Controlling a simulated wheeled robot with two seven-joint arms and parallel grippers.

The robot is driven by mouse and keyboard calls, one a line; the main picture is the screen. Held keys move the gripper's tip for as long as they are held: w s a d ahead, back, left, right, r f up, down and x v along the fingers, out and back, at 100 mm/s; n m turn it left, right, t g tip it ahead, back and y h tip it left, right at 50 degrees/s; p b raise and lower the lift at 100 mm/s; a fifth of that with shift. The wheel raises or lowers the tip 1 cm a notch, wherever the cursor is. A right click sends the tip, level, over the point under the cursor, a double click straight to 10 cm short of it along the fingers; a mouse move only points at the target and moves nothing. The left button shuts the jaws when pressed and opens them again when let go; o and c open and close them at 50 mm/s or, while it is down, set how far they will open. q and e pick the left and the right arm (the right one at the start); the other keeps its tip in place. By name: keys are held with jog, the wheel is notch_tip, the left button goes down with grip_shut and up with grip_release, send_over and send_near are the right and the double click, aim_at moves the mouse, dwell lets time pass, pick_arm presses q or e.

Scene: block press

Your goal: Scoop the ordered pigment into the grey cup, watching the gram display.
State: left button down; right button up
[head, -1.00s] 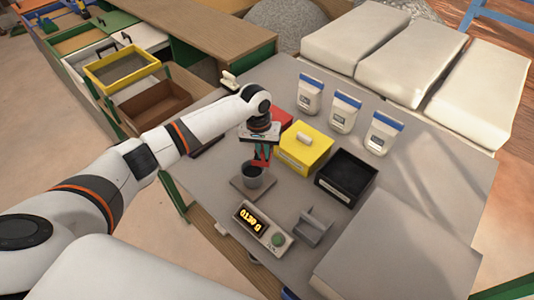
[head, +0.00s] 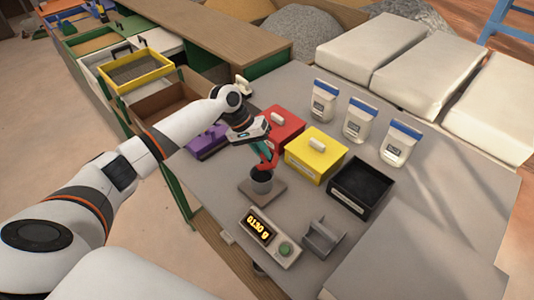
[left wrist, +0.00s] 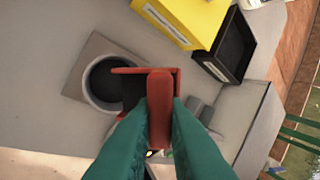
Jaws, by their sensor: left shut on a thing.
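My left gripper (head: 263,149) is shut on the handle of a red scoop (head: 268,164). The scoop also shows in the left wrist view (left wrist: 160,110), its head reaching over the right side of the grey cup (left wrist: 98,97). Whether the scoop holds pigment I cannot tell. The grey cup (head: 261,184) stands upright on a square plate (head: 279,191); its inside looks dark. The gram display (head: 258,228) reads about 0.130 g. A black box (head: 361,188) is open with a dark inside. The yellow box (head: 316,157) and red box (head: 283,127) have lids on. My right gripper is out of view.
A purple box (head: 206,141) lies at the table's left edge. A grey holder (head: 321,238) stands beside the display. Several white bags with blue tops (head: 360,123) line the back. A large grey slab (head: 415,262) fills the front right.

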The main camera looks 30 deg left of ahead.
pick_arm(q)
jog(key=a+h+b, duration=0.2)
jog(key=h, duration=0.1)
jog(key=a+h+b, duration=0.1)
jog(key=h+b, duration=0.1)
jog(key=shift+s+f+t, duration=0.3)
jog(key=shift+f+t, duration=0.05)
jog(key=shift+t, duration=0.05)
dwell(1.0)
notch_tip(320, 180, up, 5)
jog(key=g+y+p, duration=0.1)
jog(key=y+p, duration=0.4)
jog(key=p, duration=0.2)
jog(key=g+y+p, duration=0.1)
jog(key=y+p, duration=0.4)
jog(key=p, duration=0.2)
jog(key=shift+y+p, duration=0.3)
jog(key=shift+p, duration=0.1)
